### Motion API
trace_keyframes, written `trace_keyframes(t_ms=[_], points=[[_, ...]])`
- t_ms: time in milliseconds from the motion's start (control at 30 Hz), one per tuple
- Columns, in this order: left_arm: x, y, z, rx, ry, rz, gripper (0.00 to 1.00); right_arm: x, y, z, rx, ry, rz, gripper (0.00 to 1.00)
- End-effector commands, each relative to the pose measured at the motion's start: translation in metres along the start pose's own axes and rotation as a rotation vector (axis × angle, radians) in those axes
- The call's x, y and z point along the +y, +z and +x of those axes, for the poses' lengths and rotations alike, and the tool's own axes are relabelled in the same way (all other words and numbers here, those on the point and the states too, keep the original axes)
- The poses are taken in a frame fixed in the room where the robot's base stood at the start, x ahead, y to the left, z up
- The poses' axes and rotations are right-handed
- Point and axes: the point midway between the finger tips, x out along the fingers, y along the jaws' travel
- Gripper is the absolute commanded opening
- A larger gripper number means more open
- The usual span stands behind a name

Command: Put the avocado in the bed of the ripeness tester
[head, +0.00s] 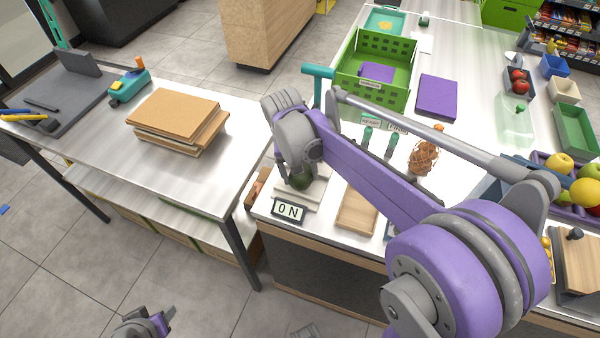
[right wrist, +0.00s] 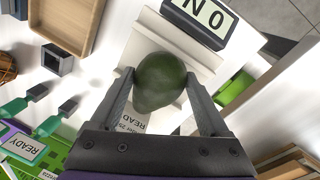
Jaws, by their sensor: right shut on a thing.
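The dark green avocado (right wrist: 160,80) is between the two fingers of my right gripper (right wrist: 158,84), which is shut on it. In the head view the avocado (head: 302,178) shows below my right gripper (head: 298,168). The ripeness tester (head: 312,194) is a pale device at the counter's left end, with a display (head: 289,210) reading ON. In the right wrist view the avocado overlaps the tester's pale bed (right wrist: 150,42); I cannot tell whether it touches it. My left gripper (head: 150,326) shows partly at the bottom edge; its fingers are unclear.
A wooden tray (head: 357,211) lies right of the tester. A green crate (head: 375,72), a purple box (head: 437,97) and a fruit tray (head: 560,180) stand farther along the counter. Brown boards (head: 175,115) are stacked on the left table.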

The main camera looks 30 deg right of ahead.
Motion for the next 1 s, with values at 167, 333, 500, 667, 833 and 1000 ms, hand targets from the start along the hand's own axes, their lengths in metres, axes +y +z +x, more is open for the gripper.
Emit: trace_keyframes(t_ms=[167, 333, 500, 667, 833, 1000], points=[[0.0000, 0.0011, 0.0013, -0.001, 0.000, 0.000, 0.50, -0.0003, 0.0000, 0.0021, 0.000, 0.000, 0.000, 0.51], [0.0000, 0.0024, 0.0029, -0.002, 0.000, 0.000, 0.50, -0.0007, 0.0000, 0.0048, 0.000, 0.000, 0.000, 0.51], [0.0000, 0.0035, 0.0043, -0.002, 0.000, 0.000, 0.50, -0.0011, 0.0000, 0.0074, 0.000, 0.000, 0.000, 0.51], [0.0000, 0.0040, 0.0049, -0.003, 0.000, 0.000, 0.50, -0.0013, -0.0001, 0.0084, 0.000, 0.000, 0.000, 0.51], [0.0000, 0.0039, 0.0047, -0.003, 0.000, 0.000, 0.50, -0.0013, 0.0000, 0.0082, 0.000, 0.000, 0.000, 0.83], [0.0000, 0.0039, 0.0048, -0.003, 0.000, 0.000, 0.50, -0.0014, 0.0001, 0.0082, 0.000, 0.000, 0.000, 0.94]])
